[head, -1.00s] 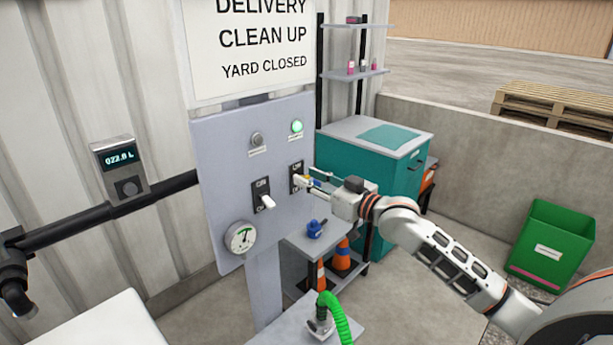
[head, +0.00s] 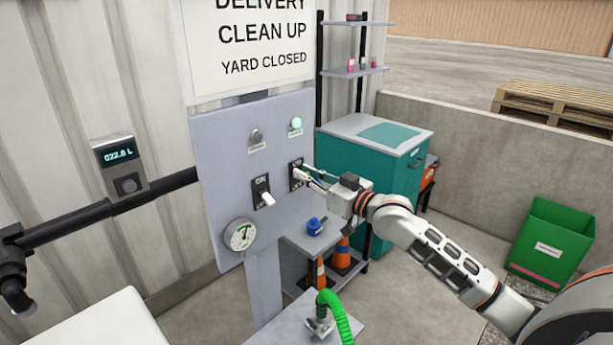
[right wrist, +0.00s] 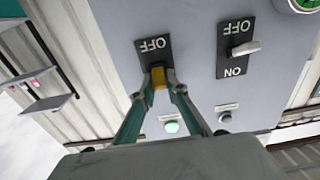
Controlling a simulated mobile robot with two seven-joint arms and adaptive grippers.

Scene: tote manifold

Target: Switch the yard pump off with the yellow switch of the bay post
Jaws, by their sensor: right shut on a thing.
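The bay post (head: 222,170) is a grey panel with two switches. The yellow switch (right wrist: 159,78) sits on a black plate (right wrist: 150,46) in the right wrist view, which shows the panel upside down. OFF reads on the plate; its other end is hidden behind my gripper. My right gripper (head: 304,172) is at this switch in the head view, and its two fingers are shut on the yellow lever in the right wrist view. The lamp above it (head: 296,123) glows green. My left gripper is not in view.
A white switch (head: 267,199) is left of the yellow one, under an unlit lamp (head: 257,136). A gauge (head: 240,235) is at the panel's lower left. A shelf with a blue item (head: 316,227) and a teal cabinet (head: 370,165) stand behind my right arm.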

